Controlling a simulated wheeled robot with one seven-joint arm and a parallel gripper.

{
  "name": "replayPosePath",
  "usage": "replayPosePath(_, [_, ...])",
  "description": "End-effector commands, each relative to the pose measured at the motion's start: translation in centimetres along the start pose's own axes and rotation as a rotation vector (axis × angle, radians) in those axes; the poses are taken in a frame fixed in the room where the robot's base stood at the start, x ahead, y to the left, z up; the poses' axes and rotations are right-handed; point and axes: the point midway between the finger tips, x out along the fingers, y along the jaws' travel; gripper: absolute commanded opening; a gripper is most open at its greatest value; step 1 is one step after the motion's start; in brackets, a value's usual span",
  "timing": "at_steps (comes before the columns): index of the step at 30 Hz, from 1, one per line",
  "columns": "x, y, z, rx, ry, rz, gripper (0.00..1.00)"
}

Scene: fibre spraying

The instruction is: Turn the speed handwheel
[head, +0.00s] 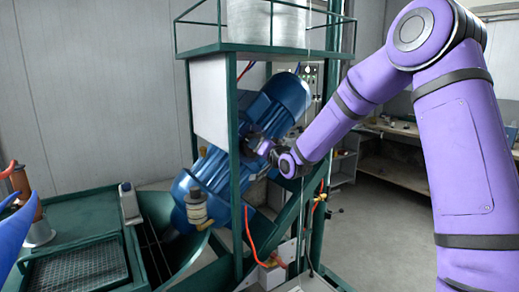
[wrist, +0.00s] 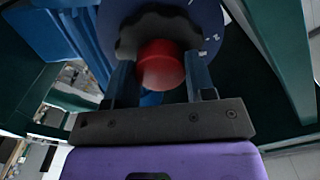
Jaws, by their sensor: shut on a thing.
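The speed handwheel (wrist: 128,42) is a dark, scalloped wheel with a red round cap (wrist: 161,66) at its centre. It sits in front of a blue round housing (wrist: 208,20). My gripper (wrist: 160,72) is shut on the handwheel, with one finger on each side of the red cap. The fingertips are partly hidden against the wheel's rim. In the head view my gripper (head: 266,149) reaches in beside a green frame post to the blue motor unit (head: 272,106). The handwheel is too small and covered to make out there.
Green frame posts (head: 235,170) stand close around my gripper. A white drum (head: 268,22) sits on the platform above. An orange hose (head: 250,236) hangs below. A green bench with a grate (head: 80,268) is at left. Open floor (head: 375,220) lies to the right.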

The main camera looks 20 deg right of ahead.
Motion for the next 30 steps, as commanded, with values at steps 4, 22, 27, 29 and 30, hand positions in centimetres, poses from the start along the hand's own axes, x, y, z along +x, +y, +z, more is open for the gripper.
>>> replayPosePath(4, [-0.02,0.07,0.02,0.019,0.000,0.001,0.26])
replayPosePath(22, [-0.02,0.06,0.01,0.022,0.000,0.001,0.75])
replayPosePath(27, [-0.06,0.03,0.00,0.022,0.000,0.000,0.75])
replayPosePath(29, [-0.26,0.03,-0.01,0.021,0.000,0.001,0.75])
replayPosePath(30, [-0.53,0.03,-0.03,0.021,0.000,0.001,0.75])
